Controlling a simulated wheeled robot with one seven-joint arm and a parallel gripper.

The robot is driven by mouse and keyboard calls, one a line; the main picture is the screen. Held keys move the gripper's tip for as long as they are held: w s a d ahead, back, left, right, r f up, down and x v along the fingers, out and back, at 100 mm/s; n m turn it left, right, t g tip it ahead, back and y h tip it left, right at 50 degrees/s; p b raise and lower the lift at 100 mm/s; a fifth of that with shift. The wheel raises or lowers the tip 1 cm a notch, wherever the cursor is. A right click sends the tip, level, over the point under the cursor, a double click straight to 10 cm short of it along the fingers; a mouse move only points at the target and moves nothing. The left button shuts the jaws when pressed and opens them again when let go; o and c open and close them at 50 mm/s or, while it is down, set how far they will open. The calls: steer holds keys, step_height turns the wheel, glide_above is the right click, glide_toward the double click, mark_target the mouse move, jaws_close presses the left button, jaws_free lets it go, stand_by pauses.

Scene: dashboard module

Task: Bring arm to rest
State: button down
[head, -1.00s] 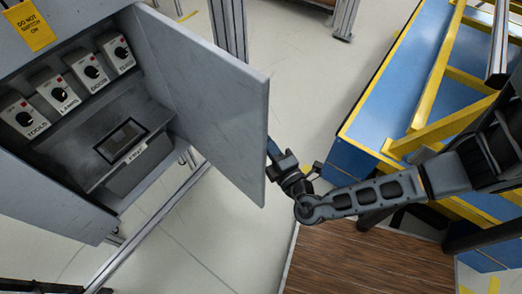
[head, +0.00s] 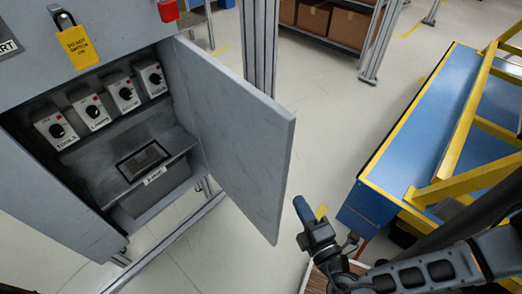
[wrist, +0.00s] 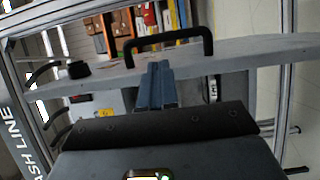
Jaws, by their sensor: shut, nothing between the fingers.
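My gripper (head: 305,212) is at the lower middle of the head view, just right of the free edge of the open grey cabinet door (head: 240,130). It looks apart from the door, with floor showing between them. Its blue fingers are together and hold nothing. In the wrist view the shut fingers (wrist: 155,88) point at a grey panel with a black bar handle (wrist: 168,40). My arm reaches in from the lower right of the head view.
The open cabinet holds several dial switches (head: 92,107) and a small tray (head: 145,160). A yellow tag (head: 77,45) hangs above. A blue workbench with a yellow frame (head: 410,135) stands at right. Boxes on a shelf (head: 330,20) are behind. Light floor lies between.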

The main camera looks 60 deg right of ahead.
steer(key=s+a+f+m+g+y, duration=0.2)
steer(key=s+a+f+g+y, duration=0.25)
steer(key=s+y, duration=0.35)
steer(key=a+r+m+t+y, duration=0.25)
steer(key=a+r+y, duration=0.25)
steer(key=a+r, duration=0.5)
step_height(320, 180, up, 15)
steer(key=w+m+t, duration=0.2)
steer(key=m+t, duration=0.2)
steer(key=shift+w+d+m, duration=0.15)
steer(key=shift+w+m, duration=0.2)
stand_by(4.8)
